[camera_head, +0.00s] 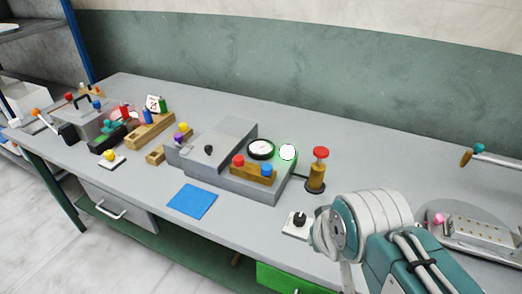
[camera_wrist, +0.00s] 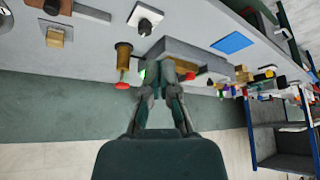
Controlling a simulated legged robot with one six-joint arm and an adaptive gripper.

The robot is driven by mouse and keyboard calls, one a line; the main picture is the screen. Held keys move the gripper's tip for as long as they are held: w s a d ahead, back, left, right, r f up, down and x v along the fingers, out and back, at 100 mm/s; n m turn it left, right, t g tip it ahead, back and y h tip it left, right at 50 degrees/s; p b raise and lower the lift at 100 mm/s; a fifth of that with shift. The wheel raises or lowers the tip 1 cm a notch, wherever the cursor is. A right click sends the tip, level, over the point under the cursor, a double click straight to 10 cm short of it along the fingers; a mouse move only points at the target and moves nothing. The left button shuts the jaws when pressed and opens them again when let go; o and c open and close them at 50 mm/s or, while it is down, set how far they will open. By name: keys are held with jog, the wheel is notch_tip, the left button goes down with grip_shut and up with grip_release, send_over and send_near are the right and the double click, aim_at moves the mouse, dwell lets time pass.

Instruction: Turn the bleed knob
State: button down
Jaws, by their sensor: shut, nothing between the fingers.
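Two knob-like parts show, and I cannot tell for certain which is the bleed knob. A black knob (camera_head: 299,219) stands on a white square plate near the bench's front edge; the wrist view shows it at the top (camera_wrist: 145,27). A brass post with a red round top (camera_head: 320,154) stands right of the grey press; in the wrist view its red top (camera_wrist: 122,86) is left of my fingers. My gripper (camera_wrist: 162,72) is shut and empty, in front of the press in that view. Contact cannot be told. The head view shows my arm, not clear fingertips.
The grey press (camera_head: 222,146) carries a dial gauge (camera_head: 260,149), a white round lamp with green glow (camera_head: 287,152) and a red and a blue button. A blue mat (camera_head: 192,201) lies in front. Several small parts crowd the left. A metal fixture (camera_head: 480,240) is far right.

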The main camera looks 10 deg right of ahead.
jog(key=c, duration=0.9)
grip_release()
jog(key=o, duration=0.6)
jog(key=shift+w+m, duration=0.3)
jog(key=shift+w, duration=0.1)
jog(key=shift+c, duration=0.2)
jog(key=shift+o, duration=0.7)
jog(key=w+d+f+m+g, duration=0.1)
jog(key=w+m+g, duration=0.1)
jog(key=w+m, duration=0.4)
jog(key=w, duration=0.2)
jog(key=shift+w+d+f+g, duration=0.25)
jog(key=shift+w+d+g, duration=0.1)
jog(key=shift+w+g, duration=0.05)
jog(key=m+g, duration=0.3)
jog(key=m, duration=0.4)
send_over(300, 215)
notch_tip(300, 215, down, 8)
jog(key=shift+r, duration=0.15)
notch_tip(300, 215, down, 10)
jog(key=shift+s+f, duration=0.1)
jog(key=shift+f, duration=0.1)
